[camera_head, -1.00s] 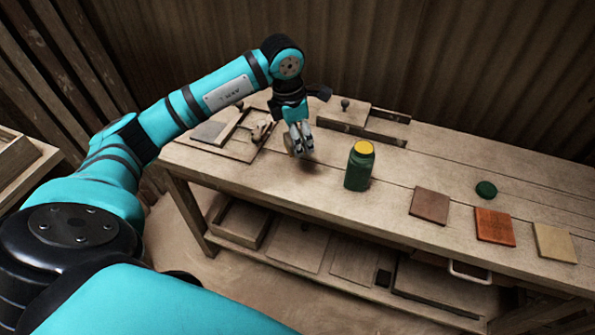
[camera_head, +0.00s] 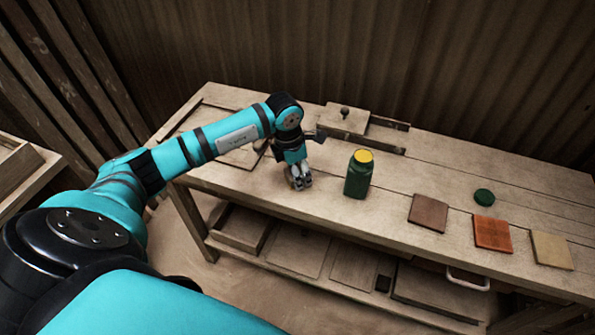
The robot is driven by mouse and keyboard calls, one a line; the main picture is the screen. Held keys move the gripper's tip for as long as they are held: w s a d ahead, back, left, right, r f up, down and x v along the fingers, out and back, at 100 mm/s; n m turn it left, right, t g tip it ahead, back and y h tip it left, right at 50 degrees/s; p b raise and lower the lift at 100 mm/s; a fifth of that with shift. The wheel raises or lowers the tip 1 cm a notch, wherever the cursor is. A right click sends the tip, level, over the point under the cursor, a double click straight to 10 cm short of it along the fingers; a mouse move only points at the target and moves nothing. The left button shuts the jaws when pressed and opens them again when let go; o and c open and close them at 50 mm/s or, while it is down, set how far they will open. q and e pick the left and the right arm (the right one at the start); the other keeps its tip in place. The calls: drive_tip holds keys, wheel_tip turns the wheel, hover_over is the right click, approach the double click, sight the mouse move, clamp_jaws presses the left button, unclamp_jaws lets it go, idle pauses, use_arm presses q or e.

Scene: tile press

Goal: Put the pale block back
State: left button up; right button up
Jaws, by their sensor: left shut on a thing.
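My left gripper (camera_head: 299,182) points down just above the table, left of the green jar. It is shut on a small pale thing (camera_head: 289,178), which looks like the pale block. The fingers hide most of it, and I cannot tell whether it touches the tabletop. My right gripper is not in view.
A green jar with a yellow top (camera_head: 359,173) stands close to the right of my left gripper. A brown tile (camera_head: 428,213), an orange tile (camera_head: 493,235), a pale tile (camera_head: 552,250) and a green lid (camera_head: 484,197) lie farther right. A knobbed wooden block (camera_head: 345,119) sits at the back.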

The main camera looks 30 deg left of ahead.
use_arm(q)
drive_tip(key=shift+f, duration=0.1)
drive_tip(key=o, duration=1.1)
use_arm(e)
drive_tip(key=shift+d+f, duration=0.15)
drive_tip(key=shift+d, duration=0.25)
use_arm(q)
drive_tip(key=shift+r, duration=0.3)
drive_tip(key=shift+a+r, duration=0.1)
drive_tip(key=shift+r, duration=0.3)
drive_tip(key=shift+s+a+r+b, duration=0.15)
drive_tip(key=shift+s+r+b, duration=0.15)
drive_tip(key=shift+r, duration=1.5)
drive_tip(key=shift+s+a+r+b, duration=0.1)
drive_tip(key=shift+s+r+b, duration=0.15)
drive_tip(key=shift+r, duration=1.55)
drive_tip(key=shift+s+a+r+b, duration=0.2)
drive_tip(key=shift+r+b, duration=0.15)
drive_tip(key=shift+r, duration=1.45)
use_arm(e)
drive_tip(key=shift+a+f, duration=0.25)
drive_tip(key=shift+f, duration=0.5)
